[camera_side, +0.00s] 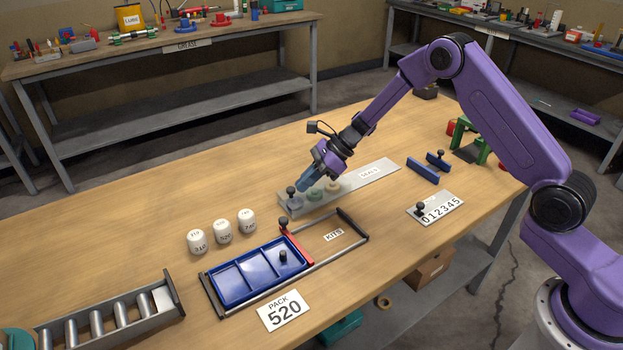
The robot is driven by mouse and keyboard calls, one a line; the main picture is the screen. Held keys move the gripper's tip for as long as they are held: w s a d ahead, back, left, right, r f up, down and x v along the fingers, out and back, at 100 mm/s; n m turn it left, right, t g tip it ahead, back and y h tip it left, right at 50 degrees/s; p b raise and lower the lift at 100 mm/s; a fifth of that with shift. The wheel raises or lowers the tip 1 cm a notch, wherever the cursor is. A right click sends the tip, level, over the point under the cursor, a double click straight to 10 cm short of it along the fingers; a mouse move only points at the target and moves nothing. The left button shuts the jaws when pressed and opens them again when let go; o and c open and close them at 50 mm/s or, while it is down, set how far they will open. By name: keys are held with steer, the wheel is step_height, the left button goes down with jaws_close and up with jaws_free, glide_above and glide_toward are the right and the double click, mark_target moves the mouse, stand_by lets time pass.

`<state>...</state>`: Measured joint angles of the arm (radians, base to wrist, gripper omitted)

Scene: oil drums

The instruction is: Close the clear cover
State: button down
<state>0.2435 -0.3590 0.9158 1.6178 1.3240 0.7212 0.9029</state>
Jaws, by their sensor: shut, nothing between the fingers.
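A long grey SEALS holder (378,170) lies on the table. At its left end, what looks like a see-through cover (323,200) lies over several round seals, with a black knob (291,191) at its left end. Its edges are faint, so I cannot tell exactly how far it reaches. My gripper (303,185) is shut and empty, with its blue fingertips low over this left end, just right of the knob. Whether the fingertips touch the knob or the cover is unclear. My fingers hide part of the holder behind them.
A blue compartment tray (243,276) sits in the KITS frame (358,229), beside a red bar (297,247). Several white containers (222,231) stand left of it. Blue blocks (422,170), a number plate (447,205) and a green stand (468,137) are at right. Table beyond the holder is clear.

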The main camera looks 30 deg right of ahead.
mark_target(321, 192)
steer(key=shift+a, duration=0.45)
steer(key=d, duration=0.2)
steer(key=s+d, duration=0.1)
steer(key=d, duration=0.1)
steer(key=shift+s+d, duration=0.15)
steer(key=shift+d, duration=0.2)
steer(key=v, duration=1)
steer(key=s+a+r+n+g+h, duration=0.25)
steer(key=s+a+n, duration=0.25)
steer(key=s+n, duration=0.4)
steer(key=s+a+r+n+g+h, duration=0.15)
steer(key=s+a+r+n, duration=0.35)
steer(key=s, duration=0.6)
steer(key=s+d+n+h, duration=0.1)
steer(key=s+d+n, duration=0.2)
steer(key=s+n, duration=0.3)
steer(key=s+d+n+t+h, duration=0.1)
steer(key=s+d+n, duration=0.2)
steer(key=s+n, duration=0.4)
steer(key=s+d+n+h, duration=0.2)
steer(key=s+d+n, duration=0.1)
steer(key=s+n, duration=0.3)
steer(key=shift+s+f+n, duration=0.2)
steer(key=shift+n, duration=0.4)
